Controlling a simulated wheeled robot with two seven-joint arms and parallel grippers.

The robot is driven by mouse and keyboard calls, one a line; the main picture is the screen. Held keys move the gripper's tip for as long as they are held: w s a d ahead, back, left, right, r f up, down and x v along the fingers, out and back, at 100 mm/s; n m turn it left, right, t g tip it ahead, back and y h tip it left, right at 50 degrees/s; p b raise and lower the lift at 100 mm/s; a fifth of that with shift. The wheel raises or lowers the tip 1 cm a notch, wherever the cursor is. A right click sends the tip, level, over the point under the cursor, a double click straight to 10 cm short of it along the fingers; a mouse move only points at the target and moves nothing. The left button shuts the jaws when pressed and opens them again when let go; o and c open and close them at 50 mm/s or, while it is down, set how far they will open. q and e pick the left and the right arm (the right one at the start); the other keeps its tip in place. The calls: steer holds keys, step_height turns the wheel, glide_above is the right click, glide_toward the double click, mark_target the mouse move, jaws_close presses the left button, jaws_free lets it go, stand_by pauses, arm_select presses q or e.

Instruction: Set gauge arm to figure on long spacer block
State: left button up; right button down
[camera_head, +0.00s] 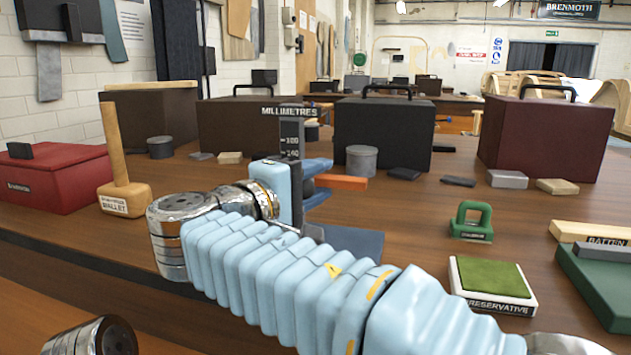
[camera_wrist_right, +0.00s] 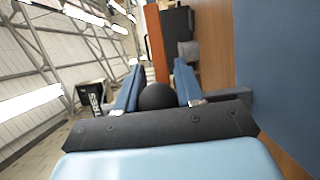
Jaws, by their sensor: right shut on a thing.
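The gauge (camera_head: 291,128) is a dark upright scale marked MILLIMETRES, with figures 100 and 140 readable. Its orange arm (camera_head: 342,183) sticks out to the right, low on the scale; it also shows in the right wrist view (camera_wrist_right: 157,45). My right gripper (camera_head: 319,181) is at the gauge. In the right wrist view its blue fingers are on either side of a round black knob (camera_wrist_right: 157,97), shut on it. My forearm hides the lower scale. I cannot tell which block is the long spacer block or read a figure on it. My left gripper is out of view.
A mallet (camera_head: 122,180) and red box (camera_head: 55,178) stand left. Large dark cases line the back. A green handled piece (camera_head: 470,221), a PRESERVATIVE pad (camera_head: 491,284), a batten (camera_head: 590,234) and small grey blocks (camera_head: 507,179) lie right.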

steer(key=c, duration=0.8)
jaws_free()
steer(key=v, duration=1.3)
steer(key=shift+s+a+b, duration=0.25)
steer(key=shift+s+b, duration=0.05)
steer(key=shift+s, duration=0.05)
